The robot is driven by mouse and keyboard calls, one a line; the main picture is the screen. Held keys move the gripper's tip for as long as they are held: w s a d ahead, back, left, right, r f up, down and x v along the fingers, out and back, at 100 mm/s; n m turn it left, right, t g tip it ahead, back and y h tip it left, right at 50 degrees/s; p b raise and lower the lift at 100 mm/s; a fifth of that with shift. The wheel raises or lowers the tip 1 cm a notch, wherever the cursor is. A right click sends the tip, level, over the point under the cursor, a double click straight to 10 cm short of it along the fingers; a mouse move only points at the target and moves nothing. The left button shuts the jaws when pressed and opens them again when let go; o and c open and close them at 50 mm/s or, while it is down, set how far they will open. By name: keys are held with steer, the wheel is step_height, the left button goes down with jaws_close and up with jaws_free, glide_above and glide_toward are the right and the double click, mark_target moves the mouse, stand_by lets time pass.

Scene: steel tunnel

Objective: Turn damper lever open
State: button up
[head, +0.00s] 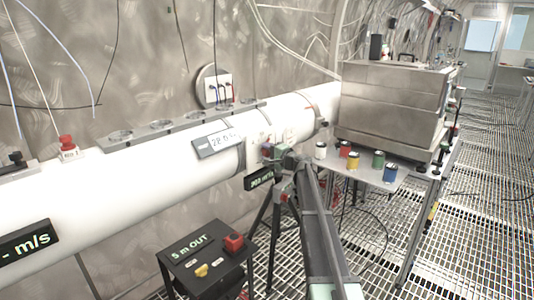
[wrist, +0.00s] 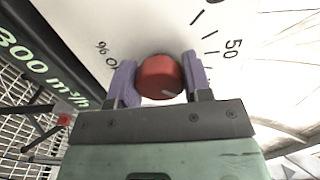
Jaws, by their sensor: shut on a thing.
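In the wrist view, a red round knob (wrist: 160,77), which looks like the damper lever's grip, sits between the two purple finger pads. My gripper (wrist: 162,80) is shut on it, one pad on each side. Behind it is a white scale plate (wrist: 215,45) with black tick marks, a "50" at the right and a "0 %" mark at the left. The rest of the lever is hidden behind the knob and my gripper. In the head view, my gripper (head: 272,153) is at the white pipe (head: 130,190), by the plate, and the knob is too small to make out.
A green-lettered display (wrist: 35,65) sits beside the plate. A black "5 m OUT" box (head: 205,260) with a red button stands below the pipe. A shelf (head: 385,178) with several coloured cans and a large steel box (head: 390,105) are at the right. Grated floor (head: 480,240) is open farther right.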

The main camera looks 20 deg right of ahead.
stand_by(0.3)
steer(key=o, duration=0.9)
steer(key=v, duration=1)
steer(key=shift+s+d, duration=0.15)
steer(key=shift+s, duration=0.25)
